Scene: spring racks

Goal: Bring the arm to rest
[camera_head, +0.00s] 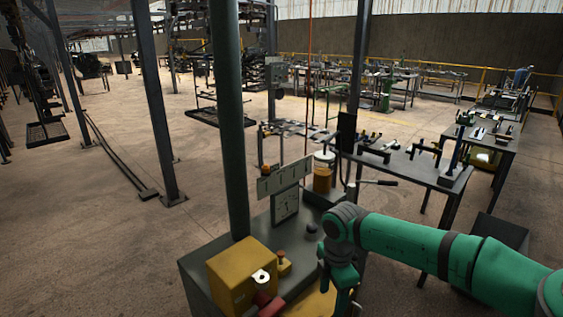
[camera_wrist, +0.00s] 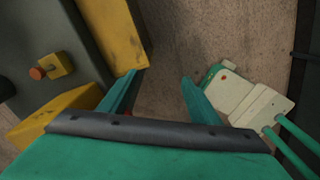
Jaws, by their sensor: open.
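My green arm (camera_head: 430,248) reaches in from the right edge of the head view, bent down at the wrist. My gripper (camera_head: 338,300) hangs at the bottom of the head view, beside the grey machine bench. In the wrist view my gripper (camera_wrist: 160,80) shows two green fingers spread apart with bare floor between them. It is open and empty. The fingertips are partly cut off at the bottom of the head view.
A grey bench (camera_head: 210,258) with a yellow box (camera_head: 238,275) and a dark post (camera_head: 229,130) stands close to my gripper. An orange knob (camera_wrist: 37,73) shows in the wrist view. Dark work tables (camera_head: 415,168) stand behind my arm. Open floor (camera_head: 90,240) lies left.

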